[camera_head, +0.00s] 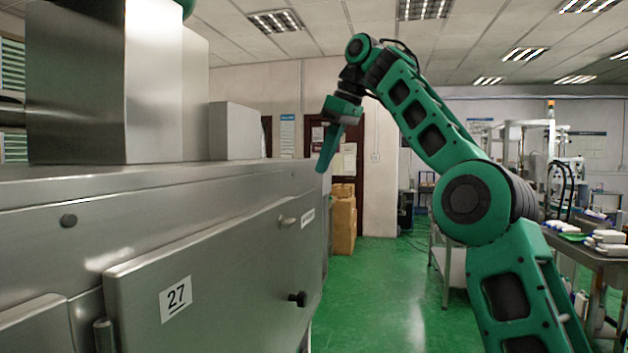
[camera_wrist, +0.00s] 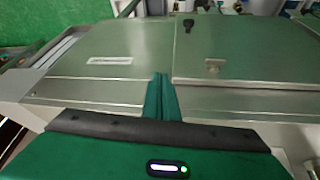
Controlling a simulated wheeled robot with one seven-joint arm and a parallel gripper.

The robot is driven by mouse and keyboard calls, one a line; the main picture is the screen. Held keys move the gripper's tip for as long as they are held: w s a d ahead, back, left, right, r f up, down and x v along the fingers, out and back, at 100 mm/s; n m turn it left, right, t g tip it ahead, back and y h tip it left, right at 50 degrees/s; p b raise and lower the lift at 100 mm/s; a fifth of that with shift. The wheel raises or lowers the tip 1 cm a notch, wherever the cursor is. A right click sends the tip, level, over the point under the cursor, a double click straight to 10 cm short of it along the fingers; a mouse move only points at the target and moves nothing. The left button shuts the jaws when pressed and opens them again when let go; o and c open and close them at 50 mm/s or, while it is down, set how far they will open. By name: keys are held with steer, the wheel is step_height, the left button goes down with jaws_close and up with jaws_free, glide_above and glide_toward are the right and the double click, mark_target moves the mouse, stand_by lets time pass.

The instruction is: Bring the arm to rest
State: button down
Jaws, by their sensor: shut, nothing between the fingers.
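My gripper (camera_head: 325,160) is green and shut, with nothing in it. In the head view it hangs at the end of my raised, bent arm, pointing down and a little left, beside the far right end of the steel machine (camera_head: 150,215). No contact with the machine shows there. In the wrist view the shut fingers (camera_wrist: 161,97) point at the machine's steel panels (camera_wrist: 110,60); the distance to them is hard to judge.
The machine has a door labelled 27 (camera_head: 225,270) with a black knob (camera_head: 297,299). Cardboard boxes (camera_head: 343,220) stand by the back wall. A table with white items (camera_head: 600,262) is at the right. Green floor (camera_head: 375,290) lies open between the machine and my arm.

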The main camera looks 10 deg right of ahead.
steer(key=shift+s+f, duration=0.1)
steer(key=s+d+f+m+g+h, duration=0.1)
steer(key=s+d+f+m+h, duration=0.1)
steer(key=s+d+f+m, duration=0.65)
steer(key=s+d+f+m+g+h, duration=0.1)
steer(key=s+d+f+m+h, duration=0.15)
steer(key=s+d+f, duration=1.05)
steer(key=s+d+f+m+g+y, duration=0.1)
steer(key=s+f+m, duration=0.5)
steer(key=s+f, duration=1.5)
steer(key=shift+s+d+f, duration=0.15)
steer(key=shift+s+d, duration=0.2)
steer(key=shift+s, duration=0.45)
